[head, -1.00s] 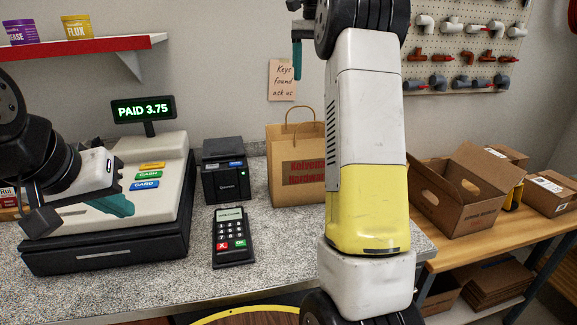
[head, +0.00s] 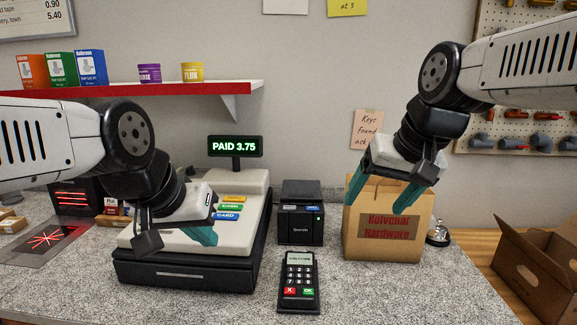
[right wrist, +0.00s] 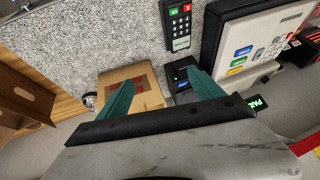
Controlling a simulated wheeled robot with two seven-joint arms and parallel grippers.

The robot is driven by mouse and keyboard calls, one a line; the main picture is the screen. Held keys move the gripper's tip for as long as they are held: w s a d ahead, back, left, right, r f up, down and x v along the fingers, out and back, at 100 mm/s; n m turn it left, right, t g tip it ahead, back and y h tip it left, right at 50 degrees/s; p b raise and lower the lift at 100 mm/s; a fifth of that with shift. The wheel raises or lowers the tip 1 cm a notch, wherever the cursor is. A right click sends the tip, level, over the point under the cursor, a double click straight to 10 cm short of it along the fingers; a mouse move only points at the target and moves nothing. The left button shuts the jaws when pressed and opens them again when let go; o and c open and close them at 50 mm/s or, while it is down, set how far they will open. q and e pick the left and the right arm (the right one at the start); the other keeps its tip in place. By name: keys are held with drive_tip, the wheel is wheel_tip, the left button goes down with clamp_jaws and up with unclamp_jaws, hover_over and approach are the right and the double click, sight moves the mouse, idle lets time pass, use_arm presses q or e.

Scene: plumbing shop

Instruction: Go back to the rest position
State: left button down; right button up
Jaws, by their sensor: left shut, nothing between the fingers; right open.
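My left gripper (head: 203,236) is shut and empty, with its teal fingertips low over the front keys of the cash register (head: 190,277). I cannot tell whether it touches the register. My right gripper (head: 384,190) is open and empty, in front of the upper part of the paper bag (head: 383,250). In the right wrist view its two teal fingers (right wrist: 160,98) stand apart, with the bag (right wrist: 148,84) and the black printer (right wrist: 186,75) beyond them. The bag's handles are hidden behind the right gripper.
The card terminal (head: 298,282) lies on the speckled counter (head: 225,303). The printer stands behind it. The register display (head: 235,147) reads PAID 3.75. A bell (head: 438,232) stands right of the bag. A red shelf (head: 120,90) is at upper left. An open cardboard carton (head: 540,280) is at right.

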drive_tip(key=s+a+f+n, duration=0.1)
drive_tip(key=s+a+f, duration=0.1)
drive_tip(key=s+f, duration=0.2)
drive_tip(key=shift+s+f+t, duration=0.25)
drive_tip(key=shift+f+t, duration=0.15)
idle(1.3)
